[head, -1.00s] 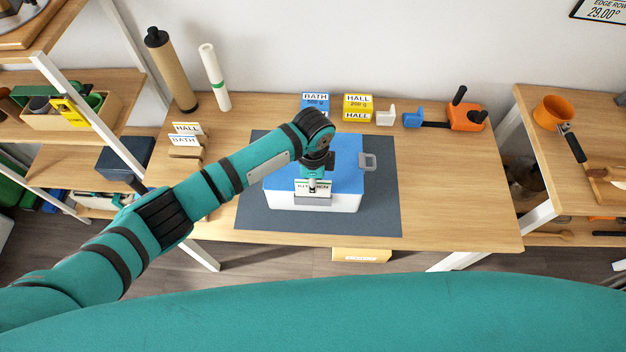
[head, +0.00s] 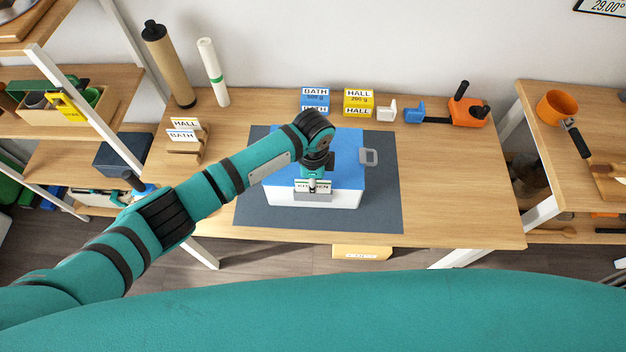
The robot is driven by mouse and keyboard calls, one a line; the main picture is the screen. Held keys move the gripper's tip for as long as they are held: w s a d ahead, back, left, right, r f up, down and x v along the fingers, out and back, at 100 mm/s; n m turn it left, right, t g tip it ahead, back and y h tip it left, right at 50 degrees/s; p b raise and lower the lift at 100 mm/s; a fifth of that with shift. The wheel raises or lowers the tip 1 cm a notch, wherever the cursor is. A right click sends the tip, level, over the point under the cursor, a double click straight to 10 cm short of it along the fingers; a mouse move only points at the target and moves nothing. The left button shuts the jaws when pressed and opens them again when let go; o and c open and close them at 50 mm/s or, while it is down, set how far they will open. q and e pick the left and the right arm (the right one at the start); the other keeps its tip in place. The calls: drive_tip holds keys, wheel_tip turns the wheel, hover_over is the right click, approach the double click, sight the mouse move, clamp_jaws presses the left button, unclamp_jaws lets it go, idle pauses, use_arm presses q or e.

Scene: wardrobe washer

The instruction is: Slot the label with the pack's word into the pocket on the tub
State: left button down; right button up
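A white tub (head: 340,199) with a blue top (head: 345,150) stands on the dark mat. A grey pocket (head: 313,197) is on its front face. My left gripper (head: 312,183) points down at the tub's front, its narrow fingers shut on a white label reading KITCHEN (head: 325,188). The label is upright at the pocket; its lower edge meets or sits behind the pocket's front, and I cannot tell how deep. A blue BATH pack (head: 315,98) and a yellow HALL pack (head: 358,101) stand at the back. My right gripper is out of view.
A wooden rack (head: 186,150) at the left holds HALL and BATH labels. An orange tool (head: 468,112) lies at the back right. The table's right side is clear. A yellow box (head: 361,252) is below the front edge.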

use_arm(q)
drive_tip(key=shift+f+b, duration=0.3)
drive_tip(key=shift+f, duration=0.25)
drive_tip(key=shift+r, duration=0.15)
drive_tip(key=shift+r+p, duration=2.15)
drive_tip(key=shift+p, duration=0.2)
drive_tip(key=shift+p, duration=0.3)
drive_tip(key=shift+f+b, duration=1.65)
drive_tip(key=shift+f, duration=0.65)
drive_tip(key=c, duration=1.4)
unclamp_jaws()
